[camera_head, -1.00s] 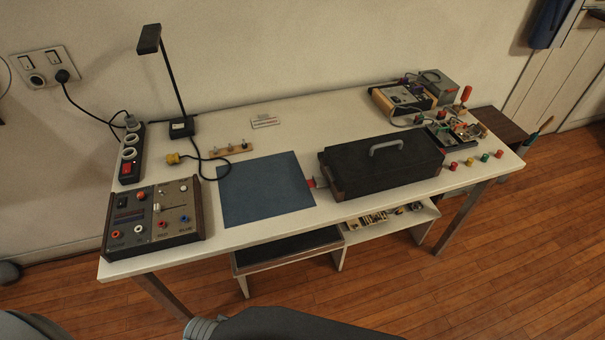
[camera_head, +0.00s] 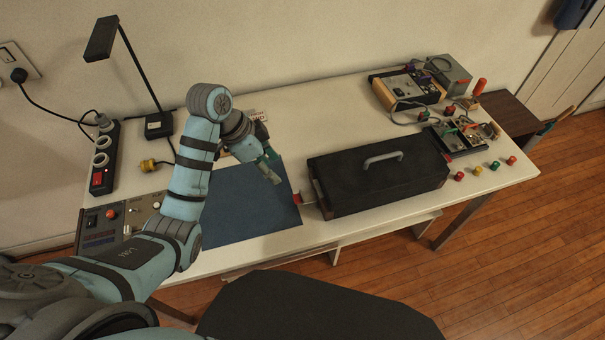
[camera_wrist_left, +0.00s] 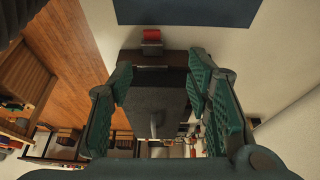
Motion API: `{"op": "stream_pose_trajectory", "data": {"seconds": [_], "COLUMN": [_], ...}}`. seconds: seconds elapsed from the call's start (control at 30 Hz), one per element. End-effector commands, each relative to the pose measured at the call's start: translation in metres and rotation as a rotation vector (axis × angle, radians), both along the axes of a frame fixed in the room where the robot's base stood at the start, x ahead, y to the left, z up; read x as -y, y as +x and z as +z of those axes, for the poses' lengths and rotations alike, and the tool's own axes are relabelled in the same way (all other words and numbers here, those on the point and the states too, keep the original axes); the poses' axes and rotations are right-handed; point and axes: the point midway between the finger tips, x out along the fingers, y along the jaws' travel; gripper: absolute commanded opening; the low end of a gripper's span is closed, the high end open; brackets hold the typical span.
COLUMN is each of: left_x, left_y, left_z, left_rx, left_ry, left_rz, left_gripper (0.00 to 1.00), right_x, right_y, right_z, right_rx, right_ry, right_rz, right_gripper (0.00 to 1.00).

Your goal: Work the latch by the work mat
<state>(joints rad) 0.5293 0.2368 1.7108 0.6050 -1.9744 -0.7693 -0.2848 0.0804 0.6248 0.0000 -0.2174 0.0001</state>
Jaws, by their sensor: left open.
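The latch (camera_head: 298,197) is a small red-tipped metal piece at the left end of a long black case (camera_head: 375,180) with a grey handle. It lies by the right edge of the blue work mat (camera_head: 245,220). My left gripper (camera_head: 271,170) is open and empty above the mat's upper right part, up and left of the latch and apart from it. In the left wrist view, the red-tipped latch (camera_wrist_left: 151,36) shows beyond the open fingers, between the mat (camera_wrist_left: 185,10) and the case. My left arm hides part of the mat. My right gripper is out of view.
A control box (camera_head: 105,228) stands left of the mat, partly behind my left arm. A power strip (camera_head: 103,158) and a desk lamp (camera_head: 153,115) stand at the back left. Electronics (camera_head: 405,88) crowd the right end. The white table's back middle (camera_head: 330,110) is free.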

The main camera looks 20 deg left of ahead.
Motion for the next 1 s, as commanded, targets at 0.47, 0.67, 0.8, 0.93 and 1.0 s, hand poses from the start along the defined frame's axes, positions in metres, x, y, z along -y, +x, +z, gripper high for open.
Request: {"op": "stream_pose_trajectory", "data": {"seconds": [0.47, 0.67, 0.8, 0.93, 1.0], "left_x": [0.046, 0.053, 0.054, 0.053, 0.053], "left_y": [0.023, 0.03, 0.031, 0.031, 0.031], "left_z": [-0.105, -0.132, -0.135, -0.134, -0.134], "left_rx": [-0.001, -0.002, -0.002, -0.002, -0.002], "left_ry": [-0.002, -0.001, 0.001, 0.001, 0.001], "left_rz": [-0.024, -0.019, -0.019, -0.018, -0.018], "left_gripper": [0.45, 0.45, 0.45, 0.45, 0.34], "right_x": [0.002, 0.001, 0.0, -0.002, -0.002], "right_y": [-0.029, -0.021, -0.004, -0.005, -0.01], "right_z": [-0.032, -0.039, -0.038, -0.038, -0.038], "right_rx": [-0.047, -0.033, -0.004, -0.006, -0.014], "right_ry": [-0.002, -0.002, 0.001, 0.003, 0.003], "right_rz": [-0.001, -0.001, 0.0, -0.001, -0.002], "right_gripper": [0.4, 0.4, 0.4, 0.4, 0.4]}}
